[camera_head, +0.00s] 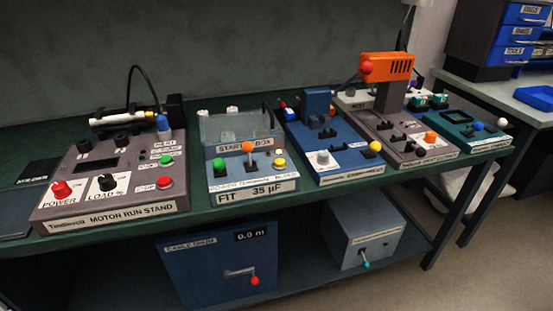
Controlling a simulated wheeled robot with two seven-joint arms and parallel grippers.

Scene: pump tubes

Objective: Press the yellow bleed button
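Two yellow buttons show in the head view. One yellow button (279,164) is at the right of the front panel of the start box (262,186), which is labelled "FIT 35 µF". The other yellow button (375,147) is at the front right of the blue device (340,167) to its right. The small lettering near both is too blurred to read, so I cannot tell which is marked bleed. On the start box, a green button (219,165) and an orange knob (247,147) sit left of the yellow one. Neither of my grippers is in view.
The motor run stand (110,207) is left of the start box. A grey device with an orange top (387,66) and a teal device (470,130) stand further right. A blue crank unit (205,275) and a grey box (360,235) are on the shelf below.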

